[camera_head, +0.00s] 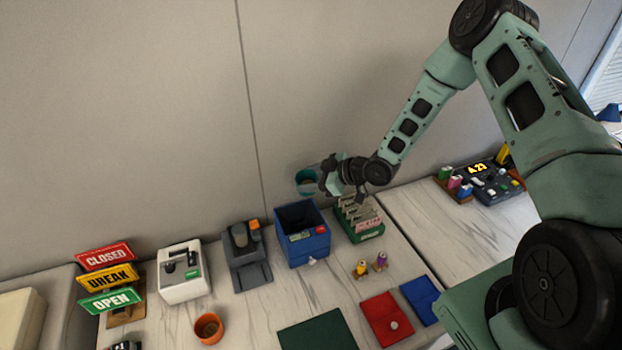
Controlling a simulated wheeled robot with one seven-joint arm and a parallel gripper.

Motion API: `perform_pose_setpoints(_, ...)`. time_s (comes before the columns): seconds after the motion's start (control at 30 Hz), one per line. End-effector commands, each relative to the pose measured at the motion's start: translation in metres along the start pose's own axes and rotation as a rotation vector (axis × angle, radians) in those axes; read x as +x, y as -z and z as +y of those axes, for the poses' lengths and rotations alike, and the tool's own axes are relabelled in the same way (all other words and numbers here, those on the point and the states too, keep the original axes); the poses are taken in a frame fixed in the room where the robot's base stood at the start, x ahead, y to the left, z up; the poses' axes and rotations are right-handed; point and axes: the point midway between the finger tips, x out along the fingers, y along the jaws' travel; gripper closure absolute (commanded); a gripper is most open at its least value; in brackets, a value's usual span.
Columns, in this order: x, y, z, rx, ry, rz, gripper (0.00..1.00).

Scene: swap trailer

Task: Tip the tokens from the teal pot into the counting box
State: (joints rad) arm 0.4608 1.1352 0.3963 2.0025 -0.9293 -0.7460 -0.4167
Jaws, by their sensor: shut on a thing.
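The teal pot (306,189) is in the air near the wall, just above and behind the blue box. My gripper (325,176) is shut on the pot from its right side. The pot's round mouth shows, but it is too small to make out any tokens in it. The blue box (308,250), which looks like the counting box, stands open-topped on the counter, with a small display and a red part on its front. Its inside looks dark, and I cannot tell what lies in it.
A green rack (368,237) stands right of the blue box, a grey device (247,274) left of it. An orange pot (208,329) stands front left. Two small figures (361,268) and red (385,312) and blue (419,300) mats lie front right.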

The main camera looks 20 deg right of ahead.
Motion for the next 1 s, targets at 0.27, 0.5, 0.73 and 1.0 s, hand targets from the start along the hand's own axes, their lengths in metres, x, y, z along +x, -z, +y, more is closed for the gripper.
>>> perform_pose_setpoints(0.27, 0.006, -0.01, -0.008, -0.245, -0.131, -0.025, 0.67)
perform_pose_setpoints(0.5, 0.01, -0.016, -0.014, -0.477, -0.258, -0.047, 0.67)
perform_pose_setpoints(0.73, 0.014, -0.022, -0.024, -0.71, -0.386, -0.068, 0.67)
perform_pose_setpoints(1.0, 0.015, -0.022, -0.03, -0.923, -0.505, -0.088, 0.67)
